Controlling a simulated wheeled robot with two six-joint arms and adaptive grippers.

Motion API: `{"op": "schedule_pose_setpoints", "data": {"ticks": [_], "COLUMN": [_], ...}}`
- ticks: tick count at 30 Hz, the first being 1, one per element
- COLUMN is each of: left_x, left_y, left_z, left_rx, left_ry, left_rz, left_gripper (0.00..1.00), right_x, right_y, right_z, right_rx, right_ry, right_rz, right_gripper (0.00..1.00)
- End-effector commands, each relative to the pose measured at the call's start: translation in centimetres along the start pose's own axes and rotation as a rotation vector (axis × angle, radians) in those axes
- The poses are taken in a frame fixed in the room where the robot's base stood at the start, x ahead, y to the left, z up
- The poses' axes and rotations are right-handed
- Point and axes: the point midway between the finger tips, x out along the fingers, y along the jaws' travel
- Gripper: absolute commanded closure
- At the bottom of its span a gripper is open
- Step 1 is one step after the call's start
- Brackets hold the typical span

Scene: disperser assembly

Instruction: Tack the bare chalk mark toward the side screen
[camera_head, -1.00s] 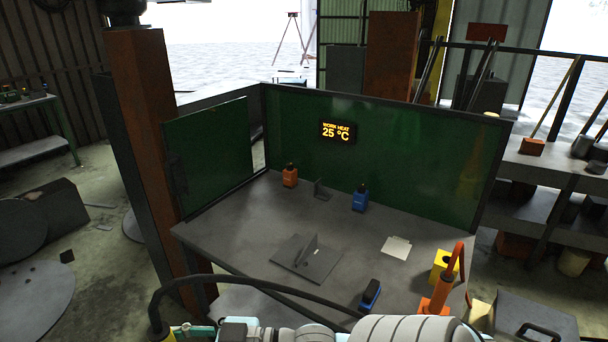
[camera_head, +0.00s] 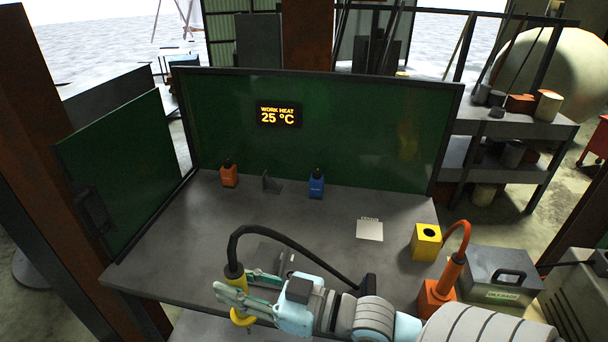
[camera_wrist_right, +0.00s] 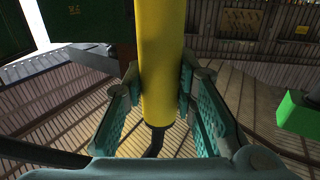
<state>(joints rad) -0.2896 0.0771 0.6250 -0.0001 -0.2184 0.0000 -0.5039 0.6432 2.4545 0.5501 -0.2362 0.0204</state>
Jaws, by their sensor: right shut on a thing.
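My right gripper (camera_head: 234,287) is shut on a yellow torch handle (camera_head: 235,272) with a black hose curving from its top. It holds the torch near the front edge of the table, left of centre. The yellow handle (camera_wrist_right: 161,70) also shows between the teal fingers in the right wrist view. The workpiece, a grey plate with an upright plate (camera_head: 272,252), lies just behind the hose and gripper and is partly hidden. I cannot make out chalk marks on it. The green side screen (camera_head: 115,170) stands at the left of the table. My left gripper is out of view.
A green back screen carries a display (camera_head: 278,115) reading 25 °C. Orange (camera_head: 229,176) and blue (camera_head: 316,185) bottles and a small bracket (camera_head: 271,183) stand along it. A yellow block (camera_head: 425,243) and an orange stand (camera_head: 437,293) are at right. The table's left part is clear.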

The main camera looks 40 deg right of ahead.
Motion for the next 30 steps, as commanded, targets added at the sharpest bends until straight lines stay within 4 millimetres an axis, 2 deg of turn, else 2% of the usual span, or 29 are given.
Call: {"op": "schedule_pose_setpoints", "data": {"ticks": [2, 5, 8, 11, 12, 15, 18, 22, 26, 30], "left_x": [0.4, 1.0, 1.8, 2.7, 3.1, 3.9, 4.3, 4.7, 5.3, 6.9], "left_y": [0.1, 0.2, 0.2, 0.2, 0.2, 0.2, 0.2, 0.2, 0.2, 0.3], "left_z": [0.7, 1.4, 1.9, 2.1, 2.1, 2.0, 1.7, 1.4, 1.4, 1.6], "left_rx": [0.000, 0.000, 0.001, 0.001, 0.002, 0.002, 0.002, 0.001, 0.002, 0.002], "left_ry": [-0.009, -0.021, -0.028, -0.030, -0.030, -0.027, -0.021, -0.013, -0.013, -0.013], "left_rz": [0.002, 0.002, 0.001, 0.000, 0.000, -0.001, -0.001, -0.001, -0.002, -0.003], "left_gripper": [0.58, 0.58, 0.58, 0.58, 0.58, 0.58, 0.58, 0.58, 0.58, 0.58], "right_x": [0.7, 2.0, 3.6, 5.0, 5.3, 5.8, 5.8, 5.6, 5.6, 5.6], "right_y": [1.4, 4.7, 9.8, 16.0, 18.5, 23.9, 27.6, 30.0, 30.3, 30.2], "right_z": [0.8, 2.2, 3.7, 4.6, 4.6, 4.3, 3.7, 3.1, 3.7, 5.5], "right_rx": [-0.001, -0.002, -0.004, -0.005, -0.005, -0.002, -0.001, -0.001, -0.001, -0.002], "right_ry": [0.003, 0.005, 0.005, 0.007, 0.008, 0.006, 0.004, 0.001, 0.000, -0.001], "right_rz": [0.032, 0.114, 0.245, 0.413, 0.484, 0.652, 0.776, 0.860, 0.872, 0.870], "right_gripper": [1.00, 1.00, 1.00, 1.00, 1.00, 1.00, 1.00, 1.00, 1.00, 1.00]}}
